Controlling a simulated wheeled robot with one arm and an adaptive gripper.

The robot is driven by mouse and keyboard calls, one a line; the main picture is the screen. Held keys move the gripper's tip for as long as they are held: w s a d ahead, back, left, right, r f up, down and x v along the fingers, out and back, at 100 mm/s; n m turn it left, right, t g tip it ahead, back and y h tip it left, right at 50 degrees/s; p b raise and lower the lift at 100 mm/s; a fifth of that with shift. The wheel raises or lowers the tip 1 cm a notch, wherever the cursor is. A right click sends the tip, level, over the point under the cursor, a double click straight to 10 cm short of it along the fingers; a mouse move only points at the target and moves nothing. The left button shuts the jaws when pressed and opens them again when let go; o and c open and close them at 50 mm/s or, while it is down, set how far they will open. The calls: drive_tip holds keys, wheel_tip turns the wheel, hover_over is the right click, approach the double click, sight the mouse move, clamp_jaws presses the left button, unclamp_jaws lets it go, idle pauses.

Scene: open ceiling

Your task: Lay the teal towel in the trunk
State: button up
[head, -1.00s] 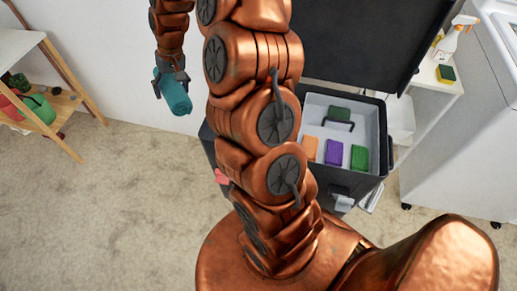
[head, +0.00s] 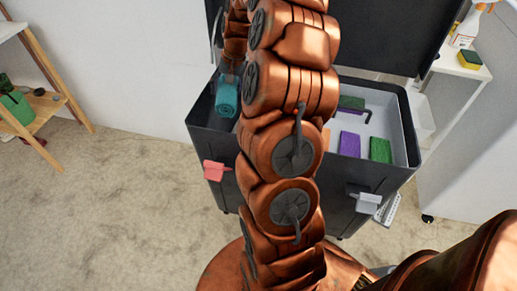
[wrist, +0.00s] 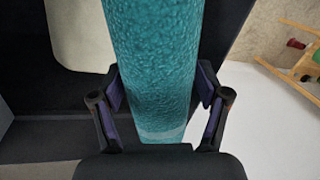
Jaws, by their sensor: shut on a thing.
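The teal towel (head: 227,97) is rolled up and held at the left end of the trunk, within its outline in the head view. The trunk (head: 222,178) is a large black box with its lid (head: 390,30) raised. My gripper (head: 230,74) is shut on the towel, partly hidden by my arm. In the wrist view the towel (wrist: 153,60) stands between both fingers of my gripper (wrist: 160,92). I cannot tell whether the towel touches the trunk's floor. My arm hides the trunk's middle.
A light inner tray (head: 399,110) on the trunk's right holds a purple sponge (head: 350,144), a green sponge (head: 381,150) and a partly hidden orange one. A wooden shelf (head: 50,103) stands left. A white shelf with a spray bottle (head: 467,27) stands right. Open floor lies in front.

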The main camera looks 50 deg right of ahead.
drive_tip(key=s+d+f+m+b, duration=0.3)
drive_tip(key=s+d+f+b, duration=0.3)
drive_tip(key=d+f+b, duration=0.3)
drive_tip(key=shift+h, duration=0.4)
drive_tip(key=b+x, duration=0.1)
drive_tip(key=x, duration=0.2)
drive_tip(key=s+b+x, duration=0.1)
drive_tip(key=x, duration=0.3)
drive_tip(key=b+x, duration=0.2)
drive_tip(key=x, duration=0.2)
drive_tip(key=shift+s+d+f, duration=0.15)
drive_tip(key=shift+s+d, duration=0.1)
drive_tip(key=shift+s, duration=0.1)
drive_tip(key=shift+f, duration=0.6)
drive_tip(key=o, duration=1.3)
drive_tip(key=shift+o, duration=0.2)
drive_tip(key=shift+r, duration=0.1)
drive_tip(key=shift+r, duration=0.45)
drive_tip(key=p+v, duration=0.3)
drive_tip(key=v, duration=0.9)
drive_tip(key=shift+s, duration=0.25)
